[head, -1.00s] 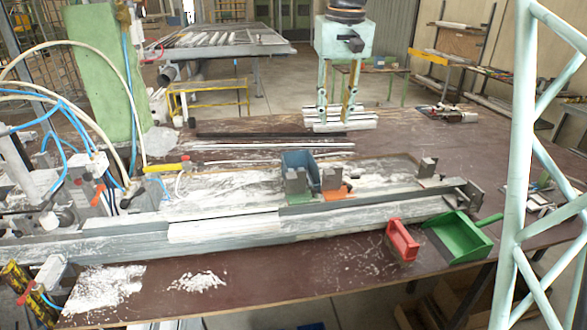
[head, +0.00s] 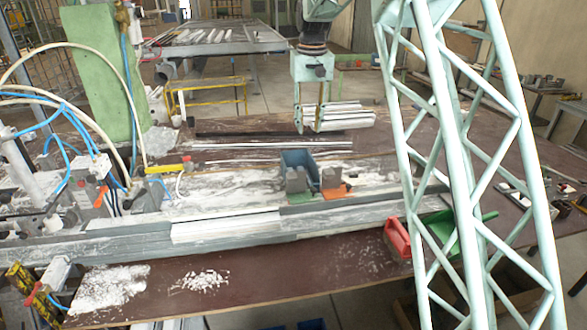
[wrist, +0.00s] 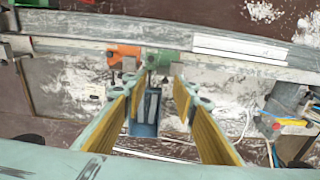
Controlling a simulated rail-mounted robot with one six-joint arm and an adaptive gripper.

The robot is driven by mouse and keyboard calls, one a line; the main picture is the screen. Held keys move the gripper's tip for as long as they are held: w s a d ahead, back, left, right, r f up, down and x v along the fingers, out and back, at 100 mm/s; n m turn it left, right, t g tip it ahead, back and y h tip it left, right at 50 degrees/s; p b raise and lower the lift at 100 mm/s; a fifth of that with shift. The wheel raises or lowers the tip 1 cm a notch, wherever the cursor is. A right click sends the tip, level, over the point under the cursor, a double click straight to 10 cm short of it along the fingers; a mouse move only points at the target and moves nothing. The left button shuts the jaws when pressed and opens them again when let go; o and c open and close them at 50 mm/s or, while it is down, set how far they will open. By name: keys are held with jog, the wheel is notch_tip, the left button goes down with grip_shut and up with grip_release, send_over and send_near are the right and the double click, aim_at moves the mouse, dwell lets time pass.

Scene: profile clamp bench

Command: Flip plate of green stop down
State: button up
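The green stop (head: 303,198) sits on the long rail, left of the orange stop (head: 337,191). Each has an upright grey block; the green stop's grey block (head: 296,179) stands in front of the blue bin (head: 299,159). In the wrist view, the green stop (wrist: 170,62) lies just beyond my fingertips, with the orange stop (wrist: 124,51) to its left. My gripper (head: 311,126) is behind the stops and above the bench, apart from them. The wrist view shows my gripper (wrist: 159,82) open and empty, the blue bin (wrist: 146,112) below its fingers.
The rail (head: 225,226) runs across the bench. Hoses and a clamp unit (head: 100,195) stand at the left. A red block (head: 397,240) and a partly hidden green dustpan (head: 487,217) are front right.

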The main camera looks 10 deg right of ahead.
jog(key=w+a+f+p, duration=0.1)
jog(key=w+a+f, duration=0.1)
jog(key=w+f, duration=0.6)
jog(key=shift+a+f+g, duration=0.3)
jog(key=shift+a+f, duration=0.05)
jog(key=shift+f, duration=0.15)
jog(key=shift+f, duration=0.1)
jog(key=shift+f+p, duration=0.35)
jog(key=shift+f, duration=6.45)
jog(key=shift+c, duration=0.6)
grip_shut()
